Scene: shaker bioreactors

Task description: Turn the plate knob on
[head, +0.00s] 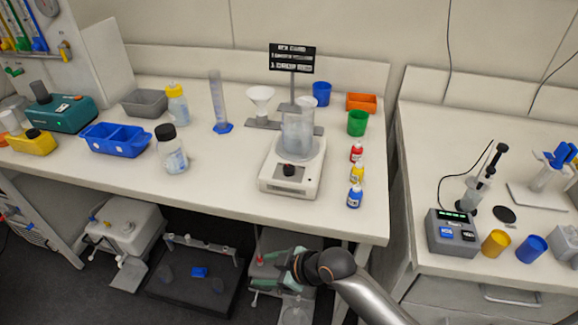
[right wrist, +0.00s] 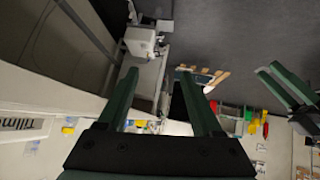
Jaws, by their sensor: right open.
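The white hot plate (head: 272,181) stands on the bench in the head view, with a dark round knob (head: 289,170) on its front face. A clear beaker (head: 298,130) stands on its top. My right gripper (head: 284,262) is below the bench's front edge, lower than the knob and apart from it. In the right wrist view its two green fingers (right wrist: 163,95) are spread with nothing between them. The plate and knob cannot be made out in that view. My left gripper is not in the head view; green finger-like parts at the wrist view's right edge cannot be surely identified.
Small red, yellow and blue bottles (head: 356,174) stand right of the plate. A capped bottle (head: 171,150) and a blue tray (head: 115,140) stand to the left. The bench front edge (head: 225,205) lies between my right gripper and the plate. Equipment stands under the bench.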

